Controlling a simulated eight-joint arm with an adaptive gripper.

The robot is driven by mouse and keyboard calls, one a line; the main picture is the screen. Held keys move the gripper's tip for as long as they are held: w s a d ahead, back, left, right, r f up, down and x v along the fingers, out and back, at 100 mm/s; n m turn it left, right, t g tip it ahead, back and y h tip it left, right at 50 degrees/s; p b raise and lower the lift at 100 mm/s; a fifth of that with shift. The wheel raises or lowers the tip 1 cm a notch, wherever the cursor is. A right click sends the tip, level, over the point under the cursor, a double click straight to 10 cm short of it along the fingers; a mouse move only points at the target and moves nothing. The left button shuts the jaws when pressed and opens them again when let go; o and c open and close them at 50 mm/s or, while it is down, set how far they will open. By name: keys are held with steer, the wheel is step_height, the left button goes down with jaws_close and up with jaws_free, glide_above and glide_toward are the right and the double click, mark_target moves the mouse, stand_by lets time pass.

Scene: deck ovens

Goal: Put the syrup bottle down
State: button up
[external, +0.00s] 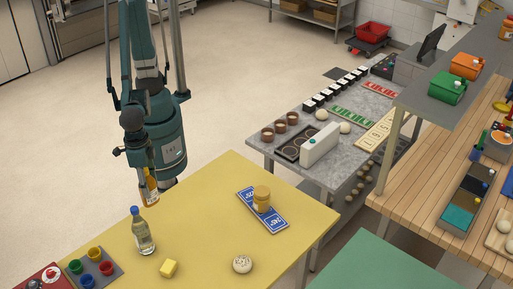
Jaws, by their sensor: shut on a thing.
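My gripper (147,172) points down above the far left part of the yellow table (215,192). It is shut on an amber bottle with a yellowish upper part, which I take for the syrup bottle (151,194). The bottle looks nearly upright. Its top is partly hidden by my gripper, and I cannot tell whether its base touches the table. A clear bottle with a blue cap (144,238) stands on the table just in front of it, close to the syrup bottle in the picture.
A yellow block (168,268), a speckled round bun (242,264) and a tray with coloured cups (92,270) lie nearer the camera. A mustard-coloured jar (261,198) stands on a blue card (250,215) to the right. The table's middle is clear.

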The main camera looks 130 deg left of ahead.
mark_target(152, 203)
stand_by(0.4)
steer(key=shift+f, duration=2.95)
steer(key=shift+f+b, duration=0.45)
steer(key=shift+f, duration=1.6)
steer(key=shift+f, duration=0.15)
steer(key=o, duration=1.1)
steer(key=shift+r+p, duration=0.55)
steer(key=shift+r, duration=5.6)
